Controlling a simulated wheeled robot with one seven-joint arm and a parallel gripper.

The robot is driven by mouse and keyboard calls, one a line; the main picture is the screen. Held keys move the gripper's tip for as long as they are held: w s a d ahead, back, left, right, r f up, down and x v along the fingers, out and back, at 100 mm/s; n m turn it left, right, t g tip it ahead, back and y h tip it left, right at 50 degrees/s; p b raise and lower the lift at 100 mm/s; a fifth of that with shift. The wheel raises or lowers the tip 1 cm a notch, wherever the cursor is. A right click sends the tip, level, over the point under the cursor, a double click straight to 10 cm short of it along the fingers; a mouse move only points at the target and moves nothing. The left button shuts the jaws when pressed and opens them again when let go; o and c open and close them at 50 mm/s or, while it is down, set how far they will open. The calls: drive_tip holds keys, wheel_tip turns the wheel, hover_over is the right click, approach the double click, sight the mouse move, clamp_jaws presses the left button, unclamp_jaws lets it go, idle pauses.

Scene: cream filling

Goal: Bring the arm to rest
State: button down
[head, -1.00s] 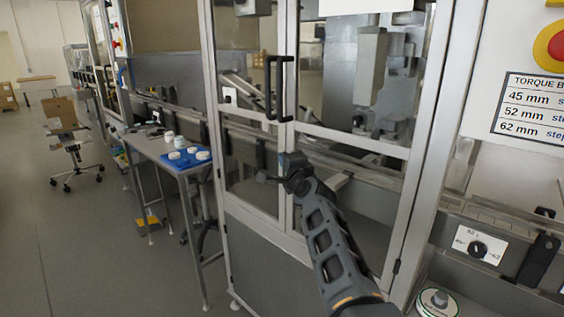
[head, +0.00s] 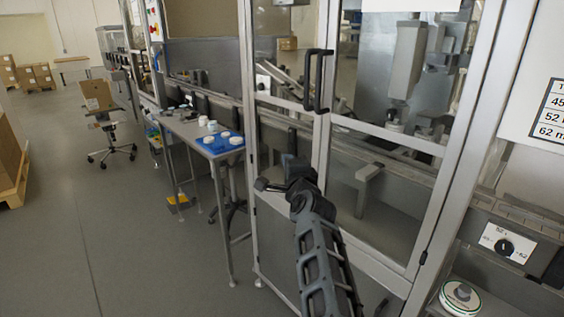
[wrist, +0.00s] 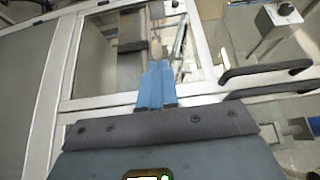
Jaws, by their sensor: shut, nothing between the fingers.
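My arm reaches up from the bottom of the head view. My gripper (head: 262,184) is at its end, in front of the lower part of the glazed machine door (head: 318,140). In the wrist view, the blue fingers of my gripper (wrist: 157,68) lie side by side, shut and empty. Behind them are the pale door frame (wrist: 200,88) and the glass. Whether the gripper touches the door cannot be told from these views.
A dark door handle (head: 317,80) juts out above my gripper. A metal table (head: 190,131) with a blue tray (head: 223,148) of white lids stands to the left. A wheeled chair (head: 108,128) and boxes stand farther back. The left floor is mostly clear.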

drive_tip(key=s+d+f+n+h, duration=0.3)
drive_tip(key=s+d+f+n, duration=0.2)
drive_tip(key=s+d+f, duration=1)
drive_tip(key=s+d+f+n, duration=0.2)
drive_tip(key=s+d, duration=0.3)
drive_tip(key=s, duration=0.3)
drive_tip(key=s+d+f+n, duration=0.2)
drive_tip(key=s+d, duration=0.3)
drive_tip(key=s, duration=0.3)
drive_tip(key=s+d+r+n+g, duration=0.15)
drive_tip(key=s+n, duration=0.25)
drive_tip(key=s, duration=1.7)
drive_tip(key=s+a+r+n, duration=0.1)
drive_tip(key=s+r, duration=0.4)
drive_tip(key=s, duration=0.3)
drive_tip(key=s+a+r+n+g+h, duration=0.1)
drive_tip(key=s+a+r, duration=0.1)
drive_tip(key=s+r, duration=0.4)
drive_tip(key=shift+s, duration=0.95)
